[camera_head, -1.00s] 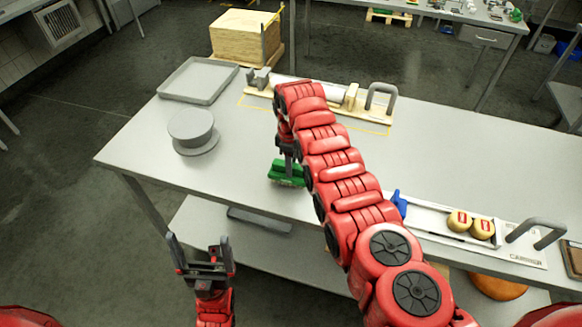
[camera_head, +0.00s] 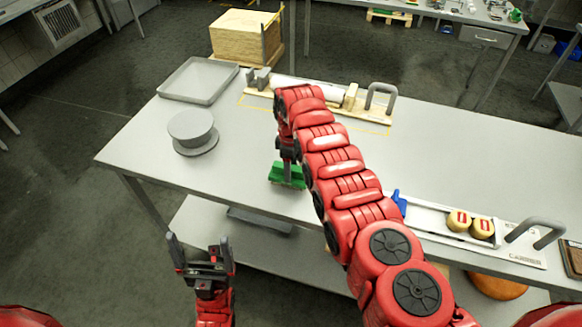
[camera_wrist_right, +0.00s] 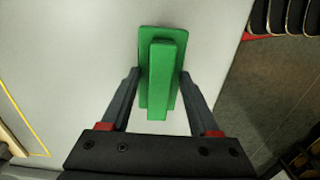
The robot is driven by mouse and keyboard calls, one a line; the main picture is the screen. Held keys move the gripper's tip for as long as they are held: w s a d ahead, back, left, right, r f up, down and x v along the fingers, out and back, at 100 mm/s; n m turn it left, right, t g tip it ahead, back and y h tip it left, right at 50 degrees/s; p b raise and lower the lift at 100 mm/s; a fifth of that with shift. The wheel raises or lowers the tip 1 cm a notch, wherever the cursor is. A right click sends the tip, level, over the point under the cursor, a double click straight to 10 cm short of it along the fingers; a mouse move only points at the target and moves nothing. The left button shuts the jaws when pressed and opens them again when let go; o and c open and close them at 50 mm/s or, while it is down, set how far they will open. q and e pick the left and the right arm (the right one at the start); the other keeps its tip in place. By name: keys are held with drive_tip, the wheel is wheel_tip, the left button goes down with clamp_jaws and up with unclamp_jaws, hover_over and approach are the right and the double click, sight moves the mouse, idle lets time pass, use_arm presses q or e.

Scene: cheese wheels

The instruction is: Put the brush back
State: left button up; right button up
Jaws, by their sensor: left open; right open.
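The green brush (camera_head: 287,176) lies on the grey table near its front edge, partly hidden by my right arm in the head view. In the right wrist view the brush (camera_wrist_right: 161,82) shows as a green block with a raised handle along its middle. My right gripper (camera_wrist_right: 160,76) is open, with one finger on each side of the brush; a narrow gap shows at each finger. In the head view my right gripper (camera_head: 288,158) is just over the brush, mostly hidden by its arm. My left gripper (camera_head: 203,252) is open and empty, in front of the table.
On the table stand a grey tray (camera_head: 197,80), a round grey stand (camera_head: 193,130), a wooden board with a handle (camera_head: 381,98) inside yellow lines, and a white carrier (camera_head: 437,224) with two small cheese wheels (camera_head: 470,224) and a blue item (camera_head: 399,201).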

drive_tip(key=shift+w+r, duration=0.1)
drive_tip(key=shift+r, duration=0.45)
wheel_tip(320, 180, up, 11)
drive_tip(key=b, duration=0.3)
drive_tip(key=shift+b, duration=0.35)
drive_tip(key=shift+r, duration=0.1)
